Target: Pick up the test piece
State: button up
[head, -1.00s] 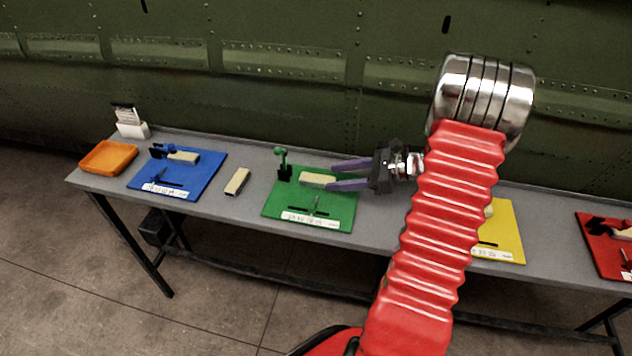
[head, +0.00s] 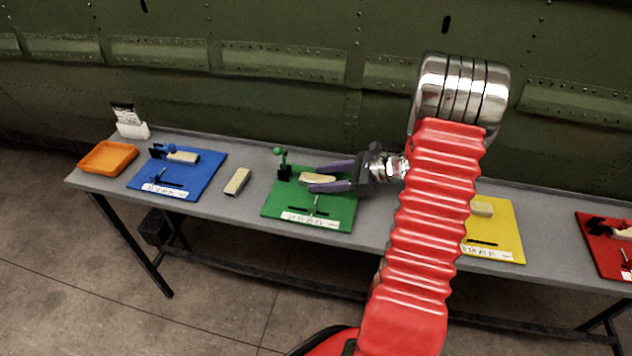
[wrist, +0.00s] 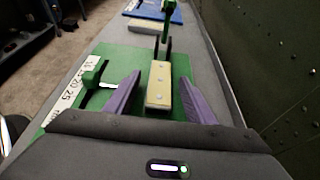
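A cream-coloured block, the test piece (head: 318,178), lies on the green board (head: 335,212). In the wrist view the block (wrist: 158,86) lies between the two purple fingers of my gripper (wrist: 157,98), with a gap on each side. My gripper (head: 328,176) is open and reaches in from the right over the green board. A black clamp with a green knob (head: 280,160) stands at the far end of the block. Whether the fingers are at the block's height is hard to tell.
A loose cream block (head: 237,181) lies on the grey table between the green and blue (head: 205,181) boards. An orange tray (head: 107,158) and a white card holder (head: 133,130) stand at the left end. Yellow (head: 508,230) and red (head: 596,257) boards lie to the right.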

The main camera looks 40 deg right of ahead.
aim_at(324, 179)
jog(key=c, duration=1.1)
jog(key=shift+r, duration=0.1)
notch_tip(324, 179, up, 10)
dwell(0.7)
